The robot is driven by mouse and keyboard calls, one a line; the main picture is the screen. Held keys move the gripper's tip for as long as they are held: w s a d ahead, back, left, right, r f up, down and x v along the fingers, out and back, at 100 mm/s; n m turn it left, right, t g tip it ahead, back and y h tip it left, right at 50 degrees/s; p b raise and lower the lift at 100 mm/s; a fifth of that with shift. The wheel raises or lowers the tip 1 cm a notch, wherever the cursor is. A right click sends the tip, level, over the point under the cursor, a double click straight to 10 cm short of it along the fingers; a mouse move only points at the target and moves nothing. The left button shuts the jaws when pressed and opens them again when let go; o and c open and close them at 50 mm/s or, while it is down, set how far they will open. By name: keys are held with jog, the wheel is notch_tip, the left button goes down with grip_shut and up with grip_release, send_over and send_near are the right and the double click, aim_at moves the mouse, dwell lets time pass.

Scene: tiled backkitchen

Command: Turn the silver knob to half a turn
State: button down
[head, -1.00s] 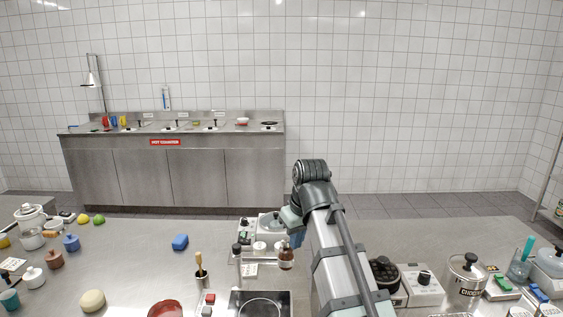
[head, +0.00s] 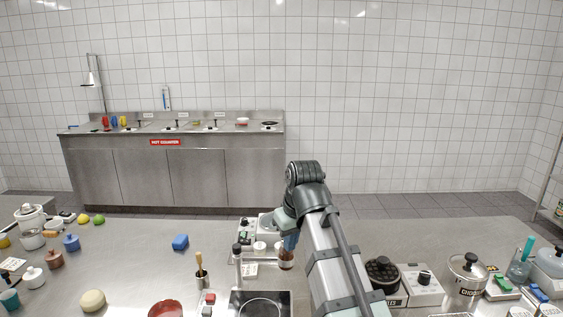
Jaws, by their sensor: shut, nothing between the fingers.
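A white appliance (head: 246,232) stands at the back middle of the counter, with a small dark knob (head: 245,223) on its face. Another white box (head: 421,287) with a dark round knob (head: 424,278) sits to the right of my arm. I cannot pick out a knob that is plainly silver. My gripper (head: 289,243) is at the end of my arm, small and partly hidden, pointing down beside the first appliance and just above a brown bottle (head: 286,260). It looks shut and empty. I cannot tell whether it touches anything.
A black hob plate (head: 272,300) with a red-buttoned box (head: 209,298) lies in front. Bare counter lies at back right.

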jog(key=shift+s+d, duration=0.15)
jog(key=shift+s, duration=0.2)
jog(key=w+v, duration=0.1)
jog(key=v, duration=0.4)
jog(key=shift+a+r, duration=0.25)
jog(key=shift+r, duration=0.3)
